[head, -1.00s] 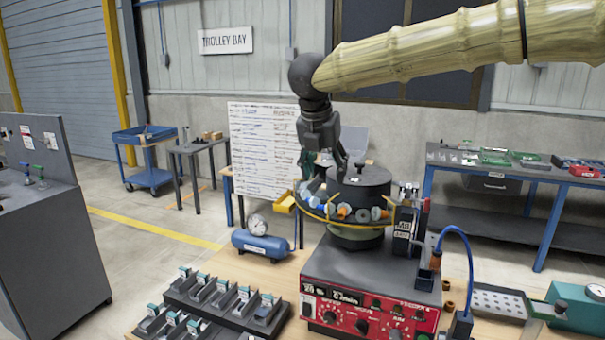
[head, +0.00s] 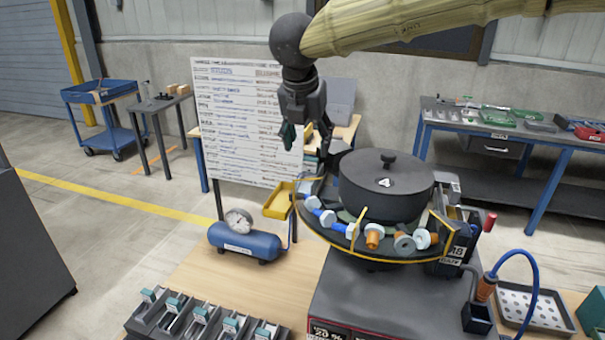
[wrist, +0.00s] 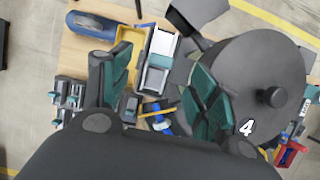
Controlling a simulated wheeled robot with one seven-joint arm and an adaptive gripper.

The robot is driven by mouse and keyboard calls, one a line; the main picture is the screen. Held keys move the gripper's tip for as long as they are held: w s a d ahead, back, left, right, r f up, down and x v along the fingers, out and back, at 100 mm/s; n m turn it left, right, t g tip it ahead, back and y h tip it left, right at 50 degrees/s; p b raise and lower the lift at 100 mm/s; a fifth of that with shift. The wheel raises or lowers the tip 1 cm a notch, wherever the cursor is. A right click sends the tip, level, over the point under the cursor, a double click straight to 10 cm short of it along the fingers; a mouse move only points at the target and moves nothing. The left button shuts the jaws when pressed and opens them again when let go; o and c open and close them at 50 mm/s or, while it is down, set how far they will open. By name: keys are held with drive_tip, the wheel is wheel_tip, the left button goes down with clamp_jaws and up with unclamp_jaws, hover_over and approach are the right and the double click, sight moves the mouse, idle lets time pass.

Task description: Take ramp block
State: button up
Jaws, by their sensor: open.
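My gripper (head: 306,132) is open and empty, pointing down at the left of the black bowl drum (head: 387,185), above the bowl's track. In the wrist view its two teal-padded fingers (wrist: 160,88) are spread apart. Between them, below, lies a white and grey channel-like piece (wrist: 159,60), which may be the ramp block; I cannot be sure. The drum (wrist: 255,75), marked 4 with a knob on top, is close beside the right finger. Bolts with blue and orange parts (head: 373,236) lie on the round track. Blue parts also show below the fingers.
A blue compressor (head: 244,242) and a yellow tray (head: 279,201) stand left of the feeder. Several grey fixtures with teal parts (head: 200,315) are at the front left. A whiteboard (head: 245,120) stands behind. A blue cable (head: 520,262) arches at the right.

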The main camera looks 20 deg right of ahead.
sight(311, 159)
drive_tip(key=x, duration=0.3)
drive_tip(key=w+p+x, duration=0.1)
drive_tip(key=x, duration=0.2)
drive_tip(key=w+p+x, duration=0.1)
drive_tip(key=x, duration=0.1)
drive_tip(key=shift+w+a, duration=0.1)
drive_tip(key=shift+f, duration=0.15)
drive_tip(key=shift+s, duration=0.35)
drive_tip(key=s+r, duration=0.1)
drive_tip(key=s, duration=0.2)
drive_tip(key=s+r, duration=0.1)
drive_tip(key=shift+s+r, duration=0.4)
drive_tip(key=c, duration=1)
drive_tip(key=shift+w, duration=0.15)
drive_tip(key=shift+c, duration=1.4)
drive_tip(key=w+f, duration=0.2)
drive_tip(key=shift+w+a, duration=0.1)
drive_tip(key=shift+w, duration=0.3)
drive_tip(key=shift+s+r, duration=0.25)
drive_tip(key=shift+d, duration=0.2)
clamp_jaws()
